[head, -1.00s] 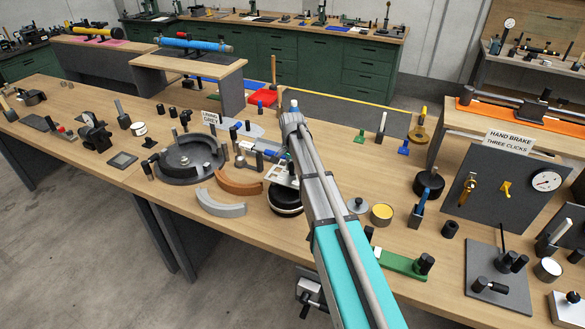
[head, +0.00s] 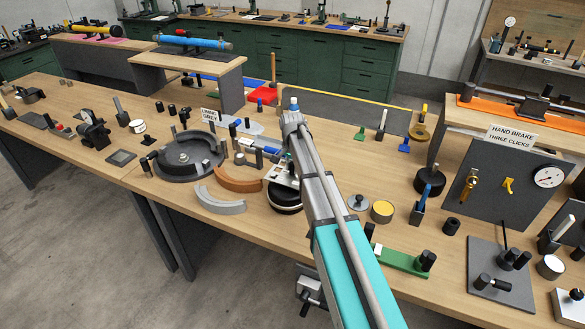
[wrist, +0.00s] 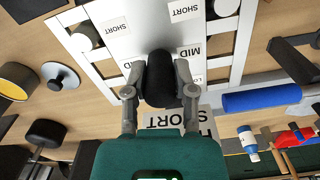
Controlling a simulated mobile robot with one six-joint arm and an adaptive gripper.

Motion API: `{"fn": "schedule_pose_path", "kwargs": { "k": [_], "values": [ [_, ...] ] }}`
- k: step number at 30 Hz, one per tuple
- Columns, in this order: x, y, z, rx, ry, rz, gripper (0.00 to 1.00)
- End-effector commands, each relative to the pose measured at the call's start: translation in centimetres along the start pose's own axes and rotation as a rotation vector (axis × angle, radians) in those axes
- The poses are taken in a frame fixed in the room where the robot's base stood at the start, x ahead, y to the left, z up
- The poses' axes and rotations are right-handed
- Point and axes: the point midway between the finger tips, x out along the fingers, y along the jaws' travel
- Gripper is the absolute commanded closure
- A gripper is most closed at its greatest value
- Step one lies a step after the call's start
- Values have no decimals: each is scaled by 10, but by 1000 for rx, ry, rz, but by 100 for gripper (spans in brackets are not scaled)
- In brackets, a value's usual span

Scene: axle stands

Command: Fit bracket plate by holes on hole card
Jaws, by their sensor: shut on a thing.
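In the wrist view my gripper (wrist: 160,82) is shut on an upright black knob (wrist: 160,62). The knob hides what lies straight under it. Around it is a pale plate-like surface (wrist: 150,22) with paper labels reading SHORT and MID. I cannot tell clearly where the bracket plate ends and the hole card (wrist: 108,70) begins, or whether they touch. No hole alignment shows. In the head view my arm hides the gripper; part of the white card (head: 279,173) shows left of the arm, above a round black-and-white drum.
In the wrist view a blue cylinder (wrist: 262,98) lies right of the card, and a grey knobbed disc (wrist: 62,77) stands left. In the head view a brown curved shoe (head: 238,180), a grey curved shoe (head: 219,203) and a yellow-topped tin (head: 382,211) stand nearby.

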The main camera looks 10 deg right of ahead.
Motion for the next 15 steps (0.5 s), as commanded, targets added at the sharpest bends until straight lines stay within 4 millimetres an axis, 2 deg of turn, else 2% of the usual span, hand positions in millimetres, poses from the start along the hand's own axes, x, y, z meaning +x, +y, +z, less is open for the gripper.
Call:
{"fn": "schedule_pose_path", "kwargs": {
  "k": [15],
  "values": [
    [9, 0, 0, 0, 0, 0, 100]
  ]
}}
